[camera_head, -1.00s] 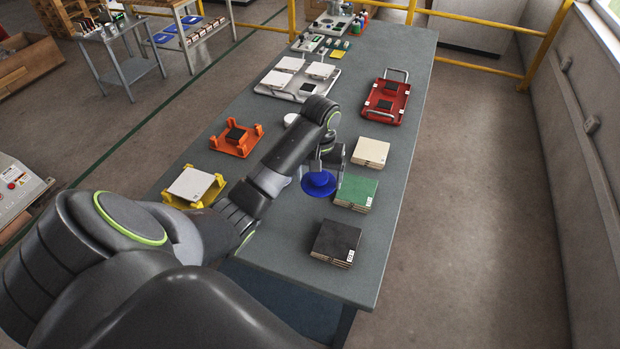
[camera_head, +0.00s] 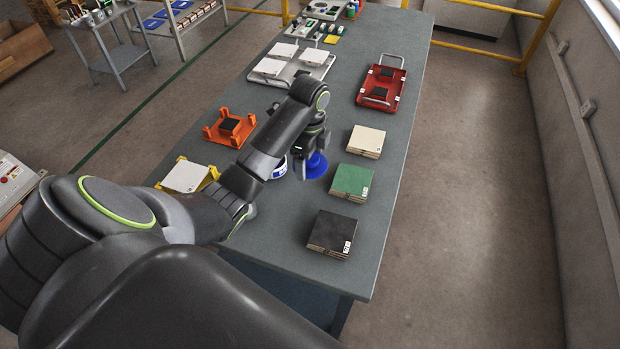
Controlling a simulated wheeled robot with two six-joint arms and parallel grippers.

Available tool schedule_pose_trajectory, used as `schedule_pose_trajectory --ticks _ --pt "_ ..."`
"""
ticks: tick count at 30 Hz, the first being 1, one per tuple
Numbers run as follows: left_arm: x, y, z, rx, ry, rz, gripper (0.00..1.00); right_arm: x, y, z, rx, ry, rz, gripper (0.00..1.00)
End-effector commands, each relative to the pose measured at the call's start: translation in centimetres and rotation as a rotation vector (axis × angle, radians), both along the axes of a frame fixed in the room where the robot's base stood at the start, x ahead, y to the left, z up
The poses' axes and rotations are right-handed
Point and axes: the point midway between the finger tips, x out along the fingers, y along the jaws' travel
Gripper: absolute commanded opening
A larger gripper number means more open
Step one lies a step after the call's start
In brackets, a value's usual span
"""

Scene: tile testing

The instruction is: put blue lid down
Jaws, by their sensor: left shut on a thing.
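My left gripper (camera_head: 310,155) points down and is shut on the lid. The lid is at or very near the table top; I cannot tell whether it touches. My right gripper is not in view.
Tile stacks in cream (camera_head: 366,141), green (camera_head: 351,182) and black (camera_head: 332,233) lie along the right side. An orange fixture (camera_head: 217,138) and a yellow fixture (camera_head: 212,172) are on the left. A red tray (camera_head: 368,97) and a white tray (camera_head: 318,72) stand farther back.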

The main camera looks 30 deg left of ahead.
Motion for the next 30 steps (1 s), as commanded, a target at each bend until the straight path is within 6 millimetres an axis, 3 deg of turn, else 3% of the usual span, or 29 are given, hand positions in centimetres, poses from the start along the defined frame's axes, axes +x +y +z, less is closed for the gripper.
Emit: schedule_pose_trajectory --ticks 6,12,20,30 --pt "0.0 0.0 1.0 0.000 0.000 -0.390 0.60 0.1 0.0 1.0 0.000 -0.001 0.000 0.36" --pt "0.0 -0.1 1.4 0.000 0.000 -0.630 0.60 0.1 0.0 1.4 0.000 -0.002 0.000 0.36" --pt "0.0 -0.1 0.6 -0.001 0.000 -0.717 0.60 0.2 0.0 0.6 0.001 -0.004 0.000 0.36" --pt "0.0 -0.1 -3.4 -0.001 0.000 -0.715 0.60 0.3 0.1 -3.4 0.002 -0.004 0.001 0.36"
